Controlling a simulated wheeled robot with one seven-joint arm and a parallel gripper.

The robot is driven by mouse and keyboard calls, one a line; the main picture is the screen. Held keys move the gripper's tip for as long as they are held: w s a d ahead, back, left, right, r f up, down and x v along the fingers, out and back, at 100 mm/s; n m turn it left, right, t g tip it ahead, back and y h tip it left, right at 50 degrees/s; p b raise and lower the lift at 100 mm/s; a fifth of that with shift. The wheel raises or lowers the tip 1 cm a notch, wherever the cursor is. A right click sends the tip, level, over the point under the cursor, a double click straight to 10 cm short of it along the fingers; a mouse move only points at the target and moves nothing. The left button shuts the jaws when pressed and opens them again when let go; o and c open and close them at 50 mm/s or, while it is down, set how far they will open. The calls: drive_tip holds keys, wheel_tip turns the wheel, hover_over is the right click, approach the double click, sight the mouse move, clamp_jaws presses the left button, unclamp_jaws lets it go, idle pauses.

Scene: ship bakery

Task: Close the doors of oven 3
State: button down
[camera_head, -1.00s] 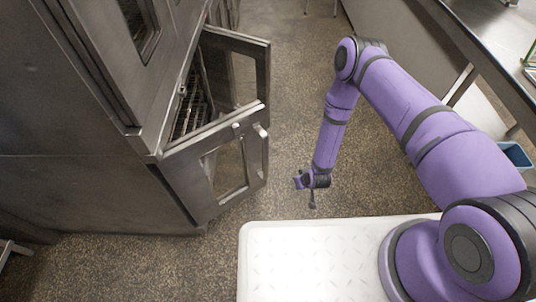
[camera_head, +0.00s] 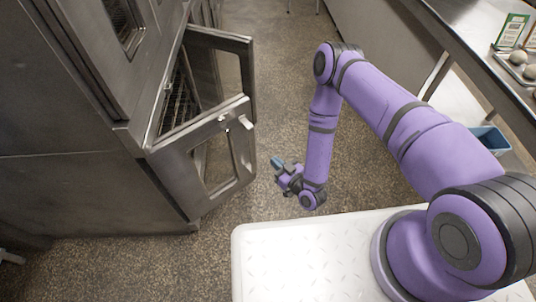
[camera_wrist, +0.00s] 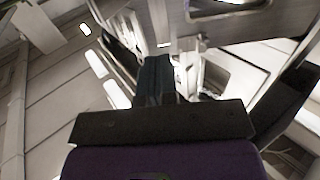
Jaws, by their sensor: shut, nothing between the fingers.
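The lower steel oven compartment stands at the left in the head view, with wire racks (camera_head: 177,103) showing inside. I cannot read a number on it. Its near door (camera_head: 170,174), with a glass window and a handle, stands swung open into the aisle. Its far door (camera_head: 245,45) also stands open, partly hidden behind the near one. My gripper (camera_head: 278,163) is shut and empty, to the right of the near door's free edge and apart from it in the picture. In the wrist view its dark fingers (camera_wrist: 155,78) point toward blurred pale metal frames.
An upper oven door (camera_head: 122,25) with a window looks shut. A blue bin (camera_head: 490,139) sits beneath. Speckled floor (camera_head: 285,75) between is clear.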

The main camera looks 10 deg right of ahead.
sight(252, 139)
drive_tip(key=x, duration=1.3)
drive_tip(key=shift+w, duration=0.1)
